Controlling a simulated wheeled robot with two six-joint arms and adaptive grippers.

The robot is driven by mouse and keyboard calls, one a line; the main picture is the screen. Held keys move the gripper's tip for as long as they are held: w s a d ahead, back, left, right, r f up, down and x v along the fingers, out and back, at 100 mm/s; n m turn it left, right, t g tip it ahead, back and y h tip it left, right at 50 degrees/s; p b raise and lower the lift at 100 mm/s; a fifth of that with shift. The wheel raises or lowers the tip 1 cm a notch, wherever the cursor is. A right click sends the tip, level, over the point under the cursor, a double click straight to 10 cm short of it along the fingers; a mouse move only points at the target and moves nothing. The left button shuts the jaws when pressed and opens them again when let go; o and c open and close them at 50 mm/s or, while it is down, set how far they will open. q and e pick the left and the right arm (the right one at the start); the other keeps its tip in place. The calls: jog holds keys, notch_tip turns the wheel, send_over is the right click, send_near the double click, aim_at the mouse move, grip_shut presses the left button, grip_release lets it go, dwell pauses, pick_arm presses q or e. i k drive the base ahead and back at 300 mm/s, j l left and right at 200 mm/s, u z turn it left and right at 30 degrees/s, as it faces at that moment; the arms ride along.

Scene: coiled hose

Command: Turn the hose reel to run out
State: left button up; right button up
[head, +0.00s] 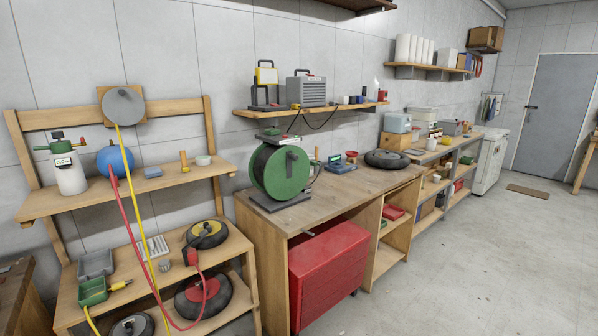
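A green reel (268,178) with a dark centre stands upright on a dark base on the wooden workbench (335,190). A dark crank-like part (291,158) shows on its face. A grey round disc (124,106) is mounted on a wooden block on the left rack. A yellow hose (133,190) hangs from this disc down past the shelves. I cannot tell which of the two is the hose reel. Neither of my grippers is in view.
A red hose (127,225) hangs in a loop at the left rack (122,192). A red drawer cabinet (330,275) sits under the workbench. A black coil (387,160) lies farther along the bench.

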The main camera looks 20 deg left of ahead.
aim_at(121, 106)
jog(key=i+j, duration=0.1)
jog(key=i, duration=1.15)
jog(key=i+j+z, duration=0.1)
jog(key=i, duration=1.1)
jog(key=u, duration=2.65)
